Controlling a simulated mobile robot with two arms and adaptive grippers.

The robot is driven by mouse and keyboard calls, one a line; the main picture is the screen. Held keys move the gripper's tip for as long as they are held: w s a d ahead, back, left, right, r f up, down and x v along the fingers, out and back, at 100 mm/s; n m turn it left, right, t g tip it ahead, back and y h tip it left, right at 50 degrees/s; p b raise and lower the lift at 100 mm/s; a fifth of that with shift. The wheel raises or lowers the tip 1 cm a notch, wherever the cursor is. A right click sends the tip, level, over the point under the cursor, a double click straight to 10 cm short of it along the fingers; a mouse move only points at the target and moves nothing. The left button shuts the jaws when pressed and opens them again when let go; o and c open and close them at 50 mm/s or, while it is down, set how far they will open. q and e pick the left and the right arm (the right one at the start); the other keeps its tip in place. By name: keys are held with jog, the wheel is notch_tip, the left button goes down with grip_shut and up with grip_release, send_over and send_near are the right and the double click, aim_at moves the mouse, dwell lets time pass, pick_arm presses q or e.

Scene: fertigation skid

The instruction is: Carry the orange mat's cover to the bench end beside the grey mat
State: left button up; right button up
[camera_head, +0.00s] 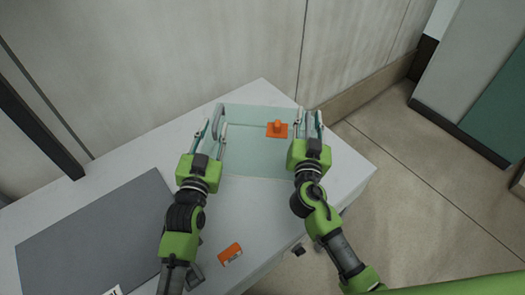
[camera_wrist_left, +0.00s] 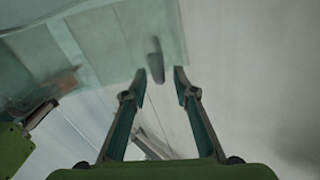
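A pale green, see-through cover (camera_head: 255,165) sits on the white bench. It fills much of the left wrist view's upper left (camera_wrist_left: 105,45). A small orange piece with a raised knob (camera_head: 277,129) shows at the cover's right side; I cannot tell whether it is on or under it. My left gripper (camera_head: 218,120) is open at the cover's left side. In the left wrist view a dark upright handle (camera_wrist_left: 156,62) shows just beyond and between its fingertips (camera_wrist_left: 160,74). My right gripper (camera_head: 312,118) looks open at the right side; its contact is unclear. The grey mat (camera_head: 85,235) lies left.
The white bench (camera_head: 350,172) ends at the right, with open floor (camera_head: 420,190) beyond. A pale wall (camera_head: 170,45) stands behind. My left arm passes between the grey mat and the orange box.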

jog(key=shift+s, duration=0.2)
jog(key=s, duration=0.3)
jog(key=s+a, duration=0.1)
jog(key=s, duration=0.3)
jog(key=s+a, duration=0.1)
jog(key=s, duration=0.3)
pick_arm(q)
jog(key=s+a, duration=0.1)
jog(key=s, duration=0.8)
jog(key=shift+a, duration=0.3)
pick_arm(e)
jog(key=shift+s, duration=0.3)
pick_arm(q)
jog(key=shift+w+r, duration=0.1)
jog(key=shift+r, duration=0.05)
pick_arm(e)
jog(key=shift+r, duration=0.15)
